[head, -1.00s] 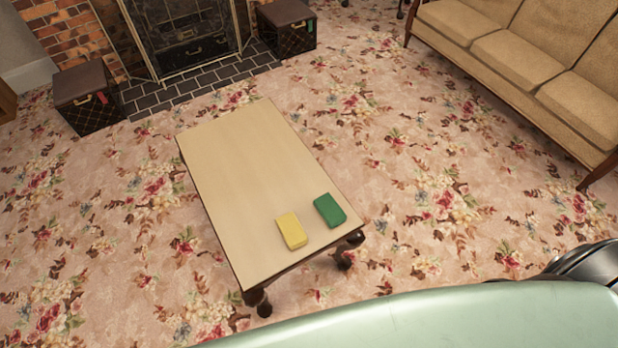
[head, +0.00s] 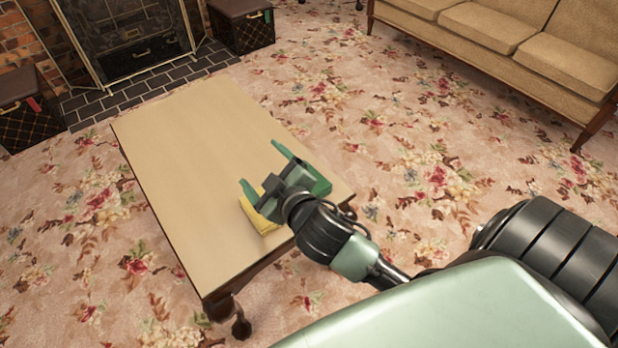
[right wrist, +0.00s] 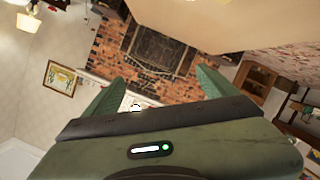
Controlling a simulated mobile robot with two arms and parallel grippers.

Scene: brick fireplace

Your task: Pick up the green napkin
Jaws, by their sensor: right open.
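The green napkin (head: 320,184), a folded block, lies on the wooden coffee table (head: 205,135) near its near right corner, partly hidden behind my right gripper. My right gripper (head: 262,166) is open, its green fingers spread and pointing toward the table's far left. It is above the table between the green napkin and the yellow one, and I cannot tell its height. In the right wrist view the open fingers (right wrist: 158,92) have nothing between them, and no napkin shows. My left gripper is out of view.
A folded yellow napkin (head: 258,220) lies left of the green one, partly hidden by my gripper. A brick fireplace with a screen (head: 135,40) and dark boxes (head: 240,28) stand behind. A tan sofa (head: 490,30) is at the upper right. Flowered carpet surrounds the table.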

